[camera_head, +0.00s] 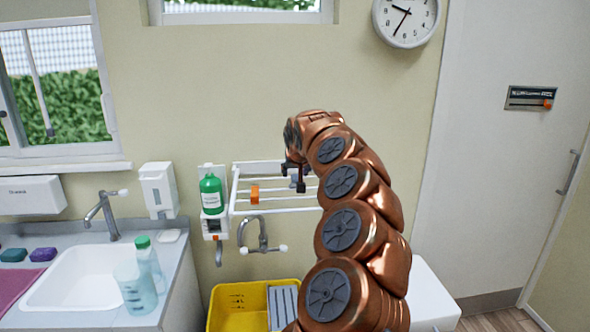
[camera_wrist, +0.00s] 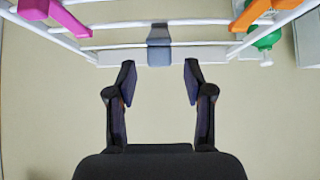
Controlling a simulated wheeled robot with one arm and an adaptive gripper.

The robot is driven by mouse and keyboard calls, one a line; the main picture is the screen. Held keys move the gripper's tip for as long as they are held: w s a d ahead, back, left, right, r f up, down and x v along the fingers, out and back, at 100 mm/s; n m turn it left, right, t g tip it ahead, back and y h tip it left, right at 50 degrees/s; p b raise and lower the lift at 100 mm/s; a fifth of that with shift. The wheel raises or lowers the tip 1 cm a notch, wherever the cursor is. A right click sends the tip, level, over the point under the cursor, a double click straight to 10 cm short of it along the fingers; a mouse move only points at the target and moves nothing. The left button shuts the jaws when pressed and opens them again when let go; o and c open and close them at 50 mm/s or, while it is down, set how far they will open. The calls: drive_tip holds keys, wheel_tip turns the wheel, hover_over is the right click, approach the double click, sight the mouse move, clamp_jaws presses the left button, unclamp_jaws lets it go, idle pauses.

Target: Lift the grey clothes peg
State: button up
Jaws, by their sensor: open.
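The grey clothes peg (camera_wrist: 159,46) sits on a bar of the white wall rack (camera_wrist: 110,56), at the top middle of the wrist view. My gripper (camera_wrist: 159,82) is open and empty. Its two dark fingers point at the peg, one to each side of its line, with a gap short of it. In the head view my gripper (camera_head: 295,172) is at the rack (camera_head: 236,190); I cannot clearly tell the grey peg from the dark fingers there.
An orange peg (camera_head: 254,194) and a pink peg (camera_wrist: 68,18) are on the rack to either side. A green bottle (camera_head: 211,194) hangs beside it. Below are a tap (camera_head: 262,235) and a yellow tub (camera_head: 233,302). A sink (camera_head: 75,280) is at left.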

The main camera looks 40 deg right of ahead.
drive_tip(key=shift+p+x, duration=0.4)
drive_tip(key=shift+x, duration=0.85)
clamp_jaws()
